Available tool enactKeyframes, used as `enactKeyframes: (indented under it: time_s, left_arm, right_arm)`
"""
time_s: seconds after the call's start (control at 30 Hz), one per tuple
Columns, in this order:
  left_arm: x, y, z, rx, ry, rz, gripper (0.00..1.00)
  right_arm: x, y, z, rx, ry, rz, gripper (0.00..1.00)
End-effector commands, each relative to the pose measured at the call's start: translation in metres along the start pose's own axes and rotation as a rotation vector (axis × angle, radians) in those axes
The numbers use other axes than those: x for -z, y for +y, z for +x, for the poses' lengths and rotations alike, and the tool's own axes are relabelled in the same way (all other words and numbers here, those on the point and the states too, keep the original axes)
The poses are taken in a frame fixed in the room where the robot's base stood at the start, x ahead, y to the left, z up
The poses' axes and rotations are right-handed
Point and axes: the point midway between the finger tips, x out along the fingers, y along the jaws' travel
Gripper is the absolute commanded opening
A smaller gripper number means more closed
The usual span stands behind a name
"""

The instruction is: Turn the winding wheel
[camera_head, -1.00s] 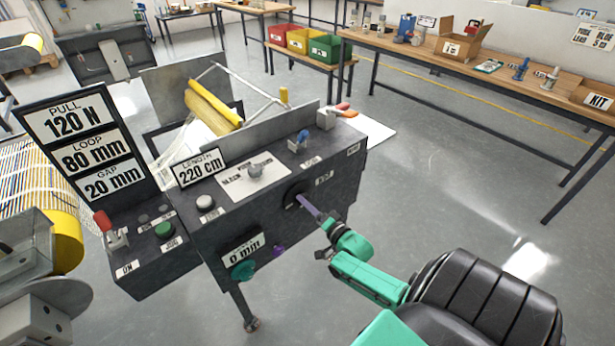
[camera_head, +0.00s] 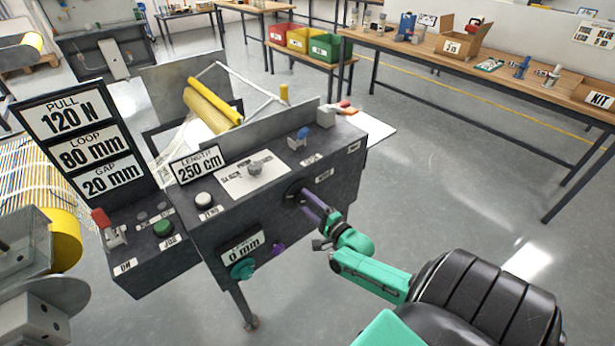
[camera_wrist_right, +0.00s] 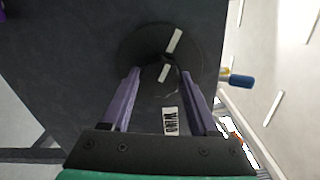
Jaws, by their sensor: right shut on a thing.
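The winding wheel (camera_head: 294,187) is a small dark disc on the sloping front face of the grey machine, partly hidden by my fingers. In the right wrist view the wheel (camera_wrist_right: 132,45) shows as a black disc with white marks, above a "WIND" label. My right gripper (camera_head: 305,195) has its purple fingers on the wheel. In the right wrist view both fingers (camera_wrist_right: 160,75) reach its raised middle, one on each side. The length display (camera_head: 196,166) reads 250 cm. My left gripper is not in view.
The panel has a white button (camera_head: 203,199), a green button (camera_head: 163,228), a red lever (camera_head: 103,219) and a blue lever (camera_head: 298,138). A sign (camera_head: 80,143) reads pull 120 N, loop 80 mm, gap 20 mm. A yellow roller (camera_head: 210,107) lies behind. Floor to the right is clear.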

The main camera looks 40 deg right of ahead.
Motion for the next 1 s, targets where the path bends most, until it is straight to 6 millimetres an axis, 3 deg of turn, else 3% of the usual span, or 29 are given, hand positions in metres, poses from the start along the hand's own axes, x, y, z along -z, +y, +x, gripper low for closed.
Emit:
enactKeyframes:
  time_s: [0.47, 0.5, 0.57, 0.87, 1.0]
  left_arm:
    - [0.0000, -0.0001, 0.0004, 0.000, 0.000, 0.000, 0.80]
    - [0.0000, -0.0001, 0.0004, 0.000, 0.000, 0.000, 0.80]
    - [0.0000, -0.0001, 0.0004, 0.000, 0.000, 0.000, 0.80]
    - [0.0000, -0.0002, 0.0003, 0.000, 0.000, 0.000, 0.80]
    - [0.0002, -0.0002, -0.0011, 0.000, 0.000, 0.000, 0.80]
  right_arm:
    - [0.0000, 0.0021, -0.0009, -0.005, 0.000, 0.018, 0.05]
    - [0.0000, 0.0021, -0.0009, -0.005, 0.000, 0.018, 0.65]
    - [0.0000, 0.0020, -0.0008, -0.005, 0.000, 0.018, 0.88]
    - [0.0000, 0.0006, -0.0005, -0.002, 0.000, 0.017, 0.91]
    - [0.0000, 0.0009, -0.0101, -0.003, 0.000, 0.018, 0.91]
